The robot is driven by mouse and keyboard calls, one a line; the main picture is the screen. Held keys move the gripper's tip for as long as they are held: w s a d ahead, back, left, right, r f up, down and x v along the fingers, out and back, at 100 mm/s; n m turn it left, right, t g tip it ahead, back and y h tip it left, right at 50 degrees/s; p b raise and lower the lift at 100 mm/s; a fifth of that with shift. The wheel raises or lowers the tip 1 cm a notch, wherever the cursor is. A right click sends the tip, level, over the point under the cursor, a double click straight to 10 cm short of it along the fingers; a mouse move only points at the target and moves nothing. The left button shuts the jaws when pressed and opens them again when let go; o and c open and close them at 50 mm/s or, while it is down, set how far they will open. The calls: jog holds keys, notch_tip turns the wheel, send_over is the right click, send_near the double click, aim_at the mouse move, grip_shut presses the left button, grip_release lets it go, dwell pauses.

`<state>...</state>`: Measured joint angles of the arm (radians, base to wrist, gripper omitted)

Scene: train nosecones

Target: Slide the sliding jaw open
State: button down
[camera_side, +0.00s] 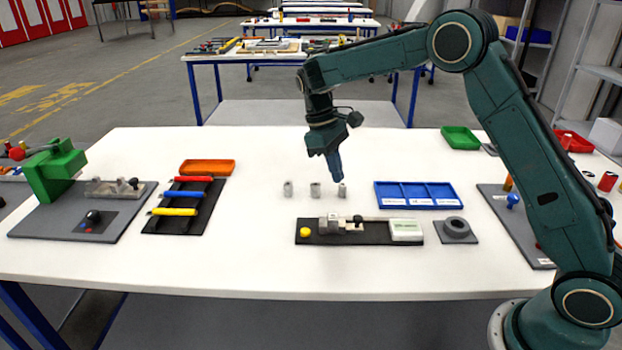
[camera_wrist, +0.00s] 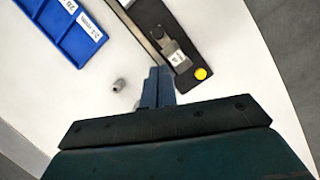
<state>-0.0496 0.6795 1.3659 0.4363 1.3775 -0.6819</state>
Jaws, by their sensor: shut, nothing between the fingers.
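A measuring fixture lies on a black board (camera_side: 380,238) at the front middle of the table, with a yellow disc (camera_side: 305,232) at its left end and a white box (camera_side: 407,230) at its right. Metal jaws (camera_side: 340,224) with a small black knob (camera_side: 357,219) stand between them; the gap between the jaws is too small to judge. In the wrist view, a dark jaw block (camera_wrist: 166,45) sits beside a long rail (camera_wrist: 148,28). My gripper (camera_side: 338,180) is shut and empty, pointing down above the table behind the fixture. Its fingertips (camera_wrist: 159,70) show in the wrist view.
Three small grey nosecones (camera_side: 315,189) stand in a row behind the fixture, the right one close to my fingertips. A blue three-part tray (camera_side: 418,207) lies behind right, a grey ring block (camera_side: 457,230) at right. A rack of coloured tools (camera_side: 152,228) lies left.

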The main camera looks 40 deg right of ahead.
send_over(352, 224)
jog(key=w, duration=0.2)
jog(key=shift+s+a+f, duration=0.1)
jog(key=shift+a+f, duration=0.1)
jog(key=shift+f, duration=2.05)
jog(key=shift+s+a+f, duration=0.1)
jog(key=shift+a+f, duration=0.05)
jog(key=shift+f, duration=2.1)
jog(key=shift+s+d, duration=1.2)
jog(key=shift+r, duration=0.1)
jog(key=v, duration=1)
jog(key=shift+w, duration=0.2)
